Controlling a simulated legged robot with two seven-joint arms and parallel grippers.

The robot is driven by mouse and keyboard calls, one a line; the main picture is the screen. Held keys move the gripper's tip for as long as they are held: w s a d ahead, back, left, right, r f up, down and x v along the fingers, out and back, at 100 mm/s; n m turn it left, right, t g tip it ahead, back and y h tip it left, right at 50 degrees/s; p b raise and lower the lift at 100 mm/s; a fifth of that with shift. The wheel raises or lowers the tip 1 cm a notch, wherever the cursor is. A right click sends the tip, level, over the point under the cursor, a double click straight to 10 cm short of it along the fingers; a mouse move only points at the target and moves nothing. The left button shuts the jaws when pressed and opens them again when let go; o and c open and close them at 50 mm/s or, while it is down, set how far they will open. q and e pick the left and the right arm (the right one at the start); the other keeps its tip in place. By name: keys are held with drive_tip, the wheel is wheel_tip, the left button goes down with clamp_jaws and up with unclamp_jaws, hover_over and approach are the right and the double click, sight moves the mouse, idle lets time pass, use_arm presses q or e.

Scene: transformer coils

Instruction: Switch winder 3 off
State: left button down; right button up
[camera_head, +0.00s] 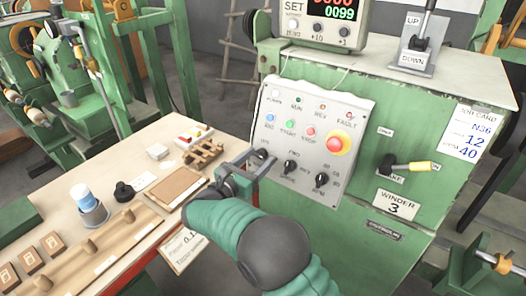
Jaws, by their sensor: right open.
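Winder 3 is a green cabinet with a "WINDER 3" plate (397,205) on its front. The grey control panel (312,125) carries a red mushroom button on yellow (339,140), several coloured buttons and black knobs (321,180). My left gripper is out of view.
A counter display (325,20) and an UP/DOWN lever (420,45) stand on the cabinet top. A job card (471,132) is on the front, right. A wooden bench (150,225) with a cup, black knob and wooden blocks lies left. Green machinery stands behind.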

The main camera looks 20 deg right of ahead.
drive_tip(key=shift+a+r, duration=0.1)
drive_tip(key=shift+a, duration=0.8)
drive_tip(key=shift+c, duration=2.6)
drive_tip(key=shift+d, duration=0.5)
drive_tip(key=c, duration=0.5)
drive_tip(key=shift+d, duration=0.1)
drive_tip(key=shift+c, duration=1.1)
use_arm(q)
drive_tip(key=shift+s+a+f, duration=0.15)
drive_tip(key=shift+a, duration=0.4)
use_arm(e)
clamp_jaws()
drive_tip(key=shift+a, duration=0.25)
